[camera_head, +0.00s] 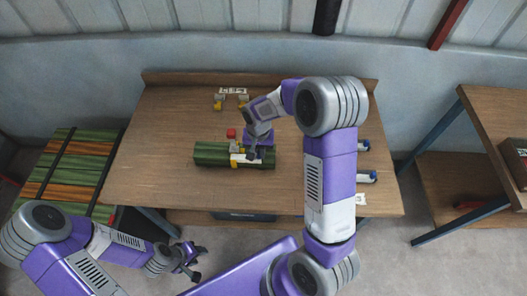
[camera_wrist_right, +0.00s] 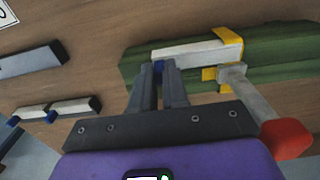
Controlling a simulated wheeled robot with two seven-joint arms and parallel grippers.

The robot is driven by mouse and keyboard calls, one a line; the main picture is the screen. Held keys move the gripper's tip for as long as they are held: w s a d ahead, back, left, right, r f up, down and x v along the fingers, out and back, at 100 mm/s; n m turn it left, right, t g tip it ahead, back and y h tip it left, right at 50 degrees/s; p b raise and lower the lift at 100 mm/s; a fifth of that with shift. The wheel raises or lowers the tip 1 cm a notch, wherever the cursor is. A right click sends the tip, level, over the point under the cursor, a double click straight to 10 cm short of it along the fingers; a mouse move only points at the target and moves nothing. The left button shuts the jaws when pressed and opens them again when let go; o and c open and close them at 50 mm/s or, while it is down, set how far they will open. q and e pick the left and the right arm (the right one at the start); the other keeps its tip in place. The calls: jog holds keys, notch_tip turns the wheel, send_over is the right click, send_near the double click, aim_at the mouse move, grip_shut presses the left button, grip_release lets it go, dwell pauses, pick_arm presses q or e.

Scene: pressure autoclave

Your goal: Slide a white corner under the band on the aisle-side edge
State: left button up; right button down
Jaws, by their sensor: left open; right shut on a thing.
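A bundle of green lengths (camera_head: 210,154) lies across the front of the table; it also shows in the wrist view (camera_wrist_right: 290,48). A white corner (camera_wrist_right: 190,53) with a blue tab lies along the bundle's edge. Its one end meets a yellow piece (camera_wrist_right: 229,38); I cannot tell whether it is under the band. My right gripper (camera_wrist_right: 170,68) is shut on the white corner at its blue tab, and shows over the bundle in the head view (camera_head: 253,153). A grey lever with a red end (camera_wrist_right: 288,138) stands beside it. My left gripper (camera_head: 188,262) is open and empty, off the table's front.
More white-and-dark corners with blue tabs (camera_head: 366,177) lie at the table's right side. Small yellow-and-grey pieces (camera_head: 218,102) stand at the back beside a white label (camera_head: 233,91). A strapped green-and-brown stack (camera_head: 72,165) stands left of the table (camera_head: 150,130). Another bench (camera_head: 490,110) is at right.

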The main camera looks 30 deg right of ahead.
jog(key=shift+w+a, duration=0.35)
jog(key=shift+a, duration=0.2)
jog(key=shift+w+a, duration=0.35)
jog(key=shift+a, duration=0.2)
jog(key=c, duration=1.1)
grip_release()
jog(key=shift+o, duration=0.2)
jog(key=shift+r, duration=0.1)
notch_tip(320, 180, up, 7)
jog(key=p, duration=0.1)
jog(key=shift+r, duration=0.15)
